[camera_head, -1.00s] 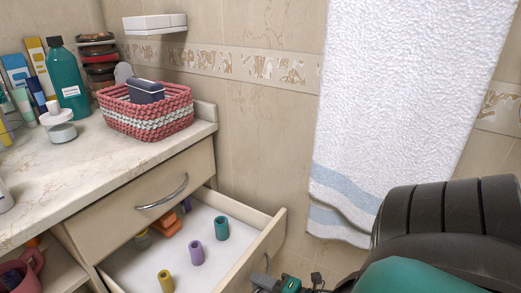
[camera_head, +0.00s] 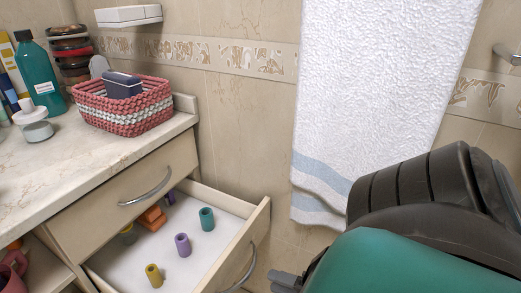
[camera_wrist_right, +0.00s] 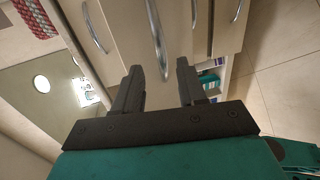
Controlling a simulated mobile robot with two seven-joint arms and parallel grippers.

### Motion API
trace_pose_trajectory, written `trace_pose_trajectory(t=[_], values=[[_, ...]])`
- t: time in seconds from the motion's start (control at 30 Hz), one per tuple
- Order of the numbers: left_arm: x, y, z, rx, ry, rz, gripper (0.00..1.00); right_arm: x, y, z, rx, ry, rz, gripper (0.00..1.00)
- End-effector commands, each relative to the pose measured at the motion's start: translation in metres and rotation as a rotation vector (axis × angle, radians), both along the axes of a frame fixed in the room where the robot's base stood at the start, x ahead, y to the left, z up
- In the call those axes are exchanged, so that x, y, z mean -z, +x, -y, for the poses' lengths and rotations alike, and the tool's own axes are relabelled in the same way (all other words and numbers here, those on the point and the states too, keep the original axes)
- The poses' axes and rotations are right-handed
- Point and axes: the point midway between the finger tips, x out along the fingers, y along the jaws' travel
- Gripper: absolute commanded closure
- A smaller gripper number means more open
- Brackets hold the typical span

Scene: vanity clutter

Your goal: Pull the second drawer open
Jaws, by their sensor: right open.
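The second drawer (camera_head: 258,222), just below the closed top drawer (camera_head: 130,200), stands pulled out, with its white inside showing. Its curved metal handle (camera_head: 246,270) is on the front, partly cut off by the bottom edge of the head view. My right gripper (camera_head: 284,281) is just to the right of that handle, apart from it and partly out of frame. In the right wrist view my right gripper (camera_wrist_right: 160,80) is open and empty. A metal handle (camera_wrist_right: 157,42) lies beyond the gap between its fingertips. My left gripper does not show.
Purple (camera_head: 183,245), teal (camera_head: 207,219) and yellow (camera_head: 153,275) cylinders and an orange piece (camera_head: 153,218) lie in the drawer. The counter (camera_head: 90,165) holds a woven basket (camera_head: 122,118) and a teal bottle (camera_head: 42,75). A white towel (camera_head: 375,90) hangs behind my right arm.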

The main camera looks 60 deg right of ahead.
Motion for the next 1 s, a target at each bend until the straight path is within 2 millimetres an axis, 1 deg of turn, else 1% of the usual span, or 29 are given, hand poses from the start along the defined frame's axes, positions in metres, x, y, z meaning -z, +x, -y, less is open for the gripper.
trace_pose_trajectory(t=[0.03, 0.1, 0.2, 0.3, 1.0], values=[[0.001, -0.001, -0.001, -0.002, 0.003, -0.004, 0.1, -0.002, -0.01, 0.0, 0.001, 0.001, -0.003, 0.59], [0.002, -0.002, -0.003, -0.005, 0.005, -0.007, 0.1, -0.004, -0.02, 0.001, 0.001, 0.001, -0.002, 0.59], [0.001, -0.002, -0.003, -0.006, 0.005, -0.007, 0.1, -0.006, -0.03, 0.002, 0.0, 0.001, -0.001, 0.59], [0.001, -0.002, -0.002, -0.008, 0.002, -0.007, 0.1, -0.007, -0.035, 0.002, 0.0, 0.0, 0.0, 0.59], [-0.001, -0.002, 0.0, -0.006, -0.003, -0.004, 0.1, -0.007, -0.036, 0.003, 0.0, 0.001, 0.0, 0.59]])
